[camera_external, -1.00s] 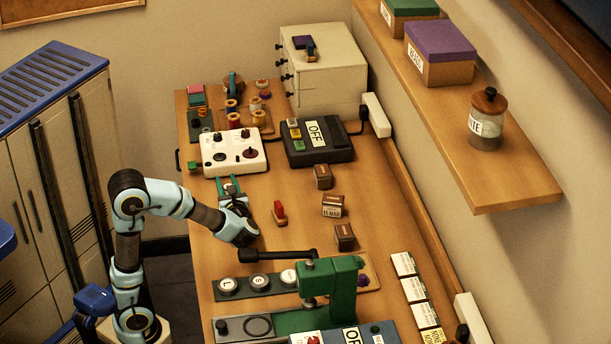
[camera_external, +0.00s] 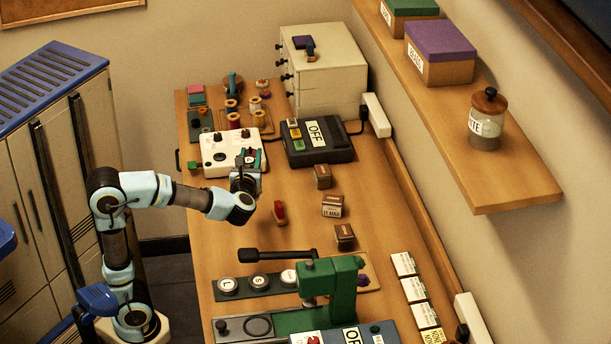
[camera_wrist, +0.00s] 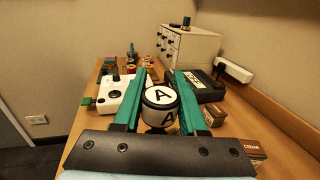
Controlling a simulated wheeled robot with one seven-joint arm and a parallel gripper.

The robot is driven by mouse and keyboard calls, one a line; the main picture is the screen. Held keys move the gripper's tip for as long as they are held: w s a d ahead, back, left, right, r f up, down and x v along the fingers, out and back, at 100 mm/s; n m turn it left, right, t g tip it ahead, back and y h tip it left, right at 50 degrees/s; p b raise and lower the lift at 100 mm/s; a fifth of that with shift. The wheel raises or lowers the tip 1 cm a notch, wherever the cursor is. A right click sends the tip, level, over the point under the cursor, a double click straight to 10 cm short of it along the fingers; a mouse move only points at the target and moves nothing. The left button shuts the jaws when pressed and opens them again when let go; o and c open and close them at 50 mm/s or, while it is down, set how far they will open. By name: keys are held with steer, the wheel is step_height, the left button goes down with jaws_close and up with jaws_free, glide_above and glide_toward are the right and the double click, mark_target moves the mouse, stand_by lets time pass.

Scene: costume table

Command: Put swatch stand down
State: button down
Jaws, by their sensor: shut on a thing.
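My gripper (camera_external: 252,156) is raised above the table beside the white control box, its teal fingers pointing away from the arm. In the wrist view my gripper (camera_wrist: 158,92) is shut on a round white-and-dark piece marked A (camera_wrist: 160,96), with the letter on its top and side. The piece sits upright between the two fingers, and its lower part is hidden by the gripper body. In the external view I cannot make it out clearly. No label shows which thing is the swatch stand.
The white control box (camera_external: 213,158) and black OFF box (camera_external: 317,145) stand beyond my gripper. A small red piece (camera_external: 279,211) and several brown blocks (camera_external: 333,206) are on the table. Lettered discs sit in a dark strip (camera_external: 243,294) near the green press (camera_external: 342,285). Bare wood lies between.

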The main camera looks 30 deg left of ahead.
steer(key=d+m+t+h, duration=0.2)
steer(key=d+m+h, duration=0.4)
steer(key=d+h, duration=0.6)
step_height(320, 180, down, 10)
steer(key=d+y+b, duration=0.1)
steer(key=d+b, duration=0.1)
steer(key=shift+s+d+f+m, duration=0.15)
steer(key=shift+s+d+m, duration=0.15)
steer(key=shift+s+m, duration=0.15)
steer(key=shift+f+b, duration=0.2)
steer(key=shift+b, duration=0.1)
steer(key=shift+c, duration=2.3)
jaws_free()
steer(key=s+a, duration=0.1)
steer(key=s, duration=1.1)
steer(key=shift+r+p, duration=0.15)
steer(key=shift+p, duration=0.15)
